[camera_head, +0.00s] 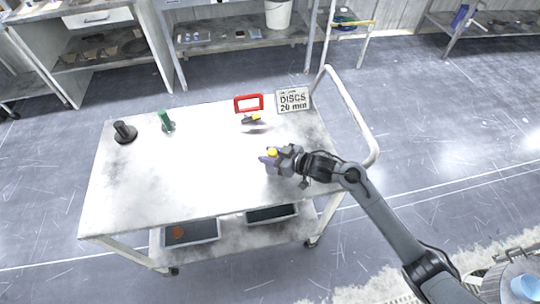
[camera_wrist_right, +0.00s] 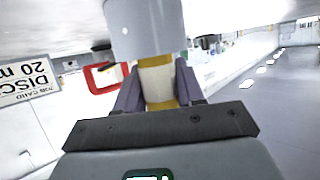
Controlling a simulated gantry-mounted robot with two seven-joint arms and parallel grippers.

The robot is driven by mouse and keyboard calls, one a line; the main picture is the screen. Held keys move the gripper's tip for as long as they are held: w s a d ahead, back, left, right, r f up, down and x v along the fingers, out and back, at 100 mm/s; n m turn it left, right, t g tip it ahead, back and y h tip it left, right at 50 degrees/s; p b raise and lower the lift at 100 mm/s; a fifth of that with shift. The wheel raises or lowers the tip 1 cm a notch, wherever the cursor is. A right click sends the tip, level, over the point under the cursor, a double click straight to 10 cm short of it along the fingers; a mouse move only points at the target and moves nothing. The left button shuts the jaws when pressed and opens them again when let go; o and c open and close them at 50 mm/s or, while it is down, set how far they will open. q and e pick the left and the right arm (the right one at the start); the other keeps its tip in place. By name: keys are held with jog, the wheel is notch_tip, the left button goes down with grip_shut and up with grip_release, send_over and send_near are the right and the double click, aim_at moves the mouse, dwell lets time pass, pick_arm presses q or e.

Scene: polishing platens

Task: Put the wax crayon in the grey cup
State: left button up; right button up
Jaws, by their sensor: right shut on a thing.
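My right gripper (camera_head: 270,157) is over the right part of the cart top, with its purple fingers shut on the wax crayon. In the head view the crayon's yellow end (camera_head: 272,152) shows above the fingers. In the right wrist view the crayon (camera_wrist_right: 157,80) is cream with yellow bands, between both fingers. A grey cup (camera_wrist_right: 145,25) fills the top middle of that inverted view. The crayon's far end meets the cup's edge and is hidden there; I cannot tell how deep it sits. In the head view the gripper mostly hides the cup. My left gripper is not in view.
The cart top (camera_head: 160,195) is clear at left front. Behind stand a red frame (camera_head: 248,103), a small yellow-and-black item (camera_head: 251,118) and a DISCS sign (camera_head: 293,100). A green item (camera_head: 166,121) and black knobbed piece (camera_head: 124,132) stand at far left. A rail handle (camera_head: 352,115) rises right.

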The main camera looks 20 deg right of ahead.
jog(key=shift+w, duration=0.1)
jog(key=o, duration=1)
jog(key=shift+f, duration=0.15)
jog(key=shift+o, duration=0.2)
jog(key=shift+s+d+r, duration=0.15)
jog(key=shift+s+r, duration=0.1)
jog(key=shift+r, duration=0.05)
jog(key=s+d, duration=0.1)
jog(key=s, duration=0.2)
jog(key=s+d+r+h+p, duration=0.1)
jog(key=s+d, duration=0.1)
jog(key=s, duration=0.2)
jog(key=s+d+r+m+h+p, duration=0.1)
jog(key=s, duration=0.3)
jog(key=shift+d, duration=0.35)
jog(key=s+f+m+g+h, duration=0.2)
jog(key=s+g+h, duration=0.1)
jog(key=s, duration=0.9)
jog(key=s+f+m+g+h, duration=0.2)
jog(key=s+g, duration=0.2)
jog(key=s, duration=0.7)
jog(key=shift+s+a+f+h, duration=0.25)
jog(key=shift+s+a+h, duration=0.05)
jog(key=shift+s+h, duration=0.1)
